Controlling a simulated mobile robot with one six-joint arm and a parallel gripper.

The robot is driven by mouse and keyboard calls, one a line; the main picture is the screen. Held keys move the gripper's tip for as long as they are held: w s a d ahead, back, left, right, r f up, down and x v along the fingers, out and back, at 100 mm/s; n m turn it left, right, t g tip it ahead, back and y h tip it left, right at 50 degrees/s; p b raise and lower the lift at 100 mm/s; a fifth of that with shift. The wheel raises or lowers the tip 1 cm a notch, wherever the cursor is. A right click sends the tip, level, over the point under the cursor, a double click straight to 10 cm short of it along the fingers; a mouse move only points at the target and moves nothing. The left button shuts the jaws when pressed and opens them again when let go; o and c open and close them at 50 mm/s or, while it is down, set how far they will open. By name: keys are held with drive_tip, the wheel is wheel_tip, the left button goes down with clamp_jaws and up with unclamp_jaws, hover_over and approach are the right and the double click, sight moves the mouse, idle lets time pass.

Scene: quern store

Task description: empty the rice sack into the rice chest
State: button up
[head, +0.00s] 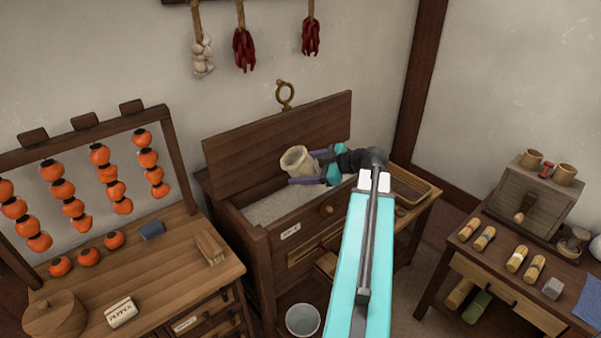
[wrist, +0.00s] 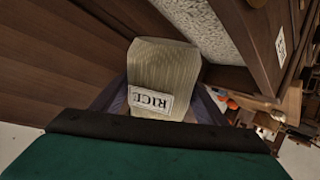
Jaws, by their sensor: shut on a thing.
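The rice sack (head: 297,160) is a small pale cloth sack held over the rice chest. In the wrist view the sack (wrist: 165,65) shows a label reading RICE. My gripper (head: 312,168) is shut on the sack, one finger on each side. The rice chest (head: 257,238) is a dark wooden box with its lid (head: 275,135) raised against the wall. Pale grain (head: 280,203) lies inside it, and it also shows in the wrist view (wrist: 222,28). I cannot tell whether the sack still holds rice.
A cabinet (head: 170,262) at left bears a persimmon rack, a pepper packet (head: 121,312) and a brush (head: 210,248). A white bowl (head: 302,320) sits low in front of the chest. A side table (head: 520,285) with bundles and a wooden box (head: 530,190) stands at right.

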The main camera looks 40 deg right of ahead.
drive_tip(key=shift+d+f+n+g+h+b, duration=0.1)
drive_tip(key=shift+d+n+g+h+b, duration=0.15)
drive_tip(key=shift+g+b, duration=0.2)
drive_tip(key=shift+s+h, duration=0.1)
drive_tip(key=shift+h, duration=0.15)
drive_tip(key=shift+p, duration=0.6)
drive_tip(key=shift+s+d+f+n+g+h+p, duration=0.15)
drive_tip(key=shift+n+g+h+p, duration=0.35)
drive_tip(key=shift+p, duration=0.55)
drive_tip(key=shift+w+f+n+g+h+p, duration=0.1)
drive_tip(key=shift+n+g+h+p, duration=0.25)
drive_tip(key=shift+h+p, duration=0.5)
drive_tip(key=shift+p, duration=0.35)
drive_tip(key=shift+f+g+h+p, duration=0.25)
drive_tip(key=shift+g+p, duration=0.15)
drive_tip(key=shift+p, duration=0.2)
drive_tip(key=shift+f+n+g+h+p, duration=0.4)
drive_tip(key=shift+h+p, duration=0.2)
drive_tip(key=shift+p, duration=0.3)
drive_tip(key=shift+f+h+p, duration=0.2)
drive_tip(key=shift+h+p, duration=0.1)
drive_tip(key=shift+p, duration=0.15)
